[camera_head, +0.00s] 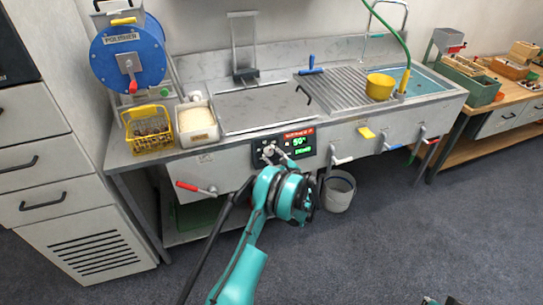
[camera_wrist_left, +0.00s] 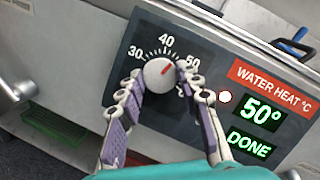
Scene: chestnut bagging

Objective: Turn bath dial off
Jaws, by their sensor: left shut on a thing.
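The bath dial (camera_wrist_left: 158,73) is a round white-grey knob with a red pointer mark, on a dark panel (camera_wrist_left: 205,110) with a scale reading 30, 40, 50. The pointer tilts up and right, between 40 and 50. The display (camera_wrist_left: 258,128) reads "WATER HEAT °C", 50° and DONE in green. In the wrist view my left gripper (camera_wrist_left: 159,78) is shut on the dial, one finger on each side. In the head view my left gripper (camera_head: 272,152) is at the panel on the bench front. A dark and teal part, apparently my right gripper (camera_head: 440,300), is cut off at the bottom edge.
A red-handled lever (camera_head: 190,187) sticks out left of the panel, and more levers lie to the right. A yellow basket (camera_head: 146,122) and a white container (camera_head: 197,137) stand on the bench. A bucket (camera_head: 339,192) stands below. The front floor is clear.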

